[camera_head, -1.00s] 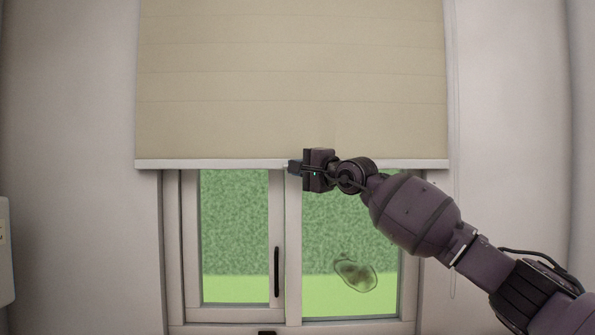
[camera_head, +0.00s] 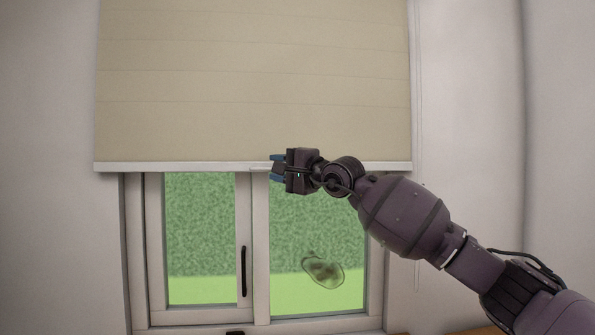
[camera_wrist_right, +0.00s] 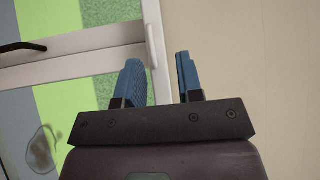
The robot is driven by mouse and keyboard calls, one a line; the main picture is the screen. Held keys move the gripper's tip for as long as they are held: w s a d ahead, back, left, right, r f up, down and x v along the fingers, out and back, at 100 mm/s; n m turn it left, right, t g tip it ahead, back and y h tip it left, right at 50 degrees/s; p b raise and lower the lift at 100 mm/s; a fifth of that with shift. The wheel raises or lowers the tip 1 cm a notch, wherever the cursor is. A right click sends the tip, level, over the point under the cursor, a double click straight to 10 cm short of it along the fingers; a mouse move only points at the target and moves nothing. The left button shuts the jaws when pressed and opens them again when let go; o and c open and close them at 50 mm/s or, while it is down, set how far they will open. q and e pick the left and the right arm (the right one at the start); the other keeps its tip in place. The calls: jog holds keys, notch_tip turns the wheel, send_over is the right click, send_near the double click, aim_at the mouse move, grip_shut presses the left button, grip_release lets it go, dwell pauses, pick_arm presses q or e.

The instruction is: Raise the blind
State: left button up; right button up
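The beige roller blind (camera_head: 250,80) hangs over the upper part of the window, with a white bottom rail (camera_head: 180,167) along its lower edge. My right gripper (camera_head: 275,168) is at this rail, right of its middle. Its two blue fingers are apart, one at about the rail's upper edge and one below it. In the right wrist view, the fingers (camera_wrist_right: 160,80) are open, with a pale strip, the rail or a tab on it (camera_wrist_right: 153,35), showing beyond the gap. I cannot tell whether either finger touches it. My left gripper is in neither view.
The window (camera_head: 256,250) below the blind shows green outside and has a dark handle (camera_head: 243,271). A dark oval mark (camera_head: 323,270) shows on the right pane. A thin cord (camera_head: 417,130) hangs right of the blind. Bare wall lies on both sides.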

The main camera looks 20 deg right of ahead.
jog(key=v, duration=0.6)
dwell(0.5)
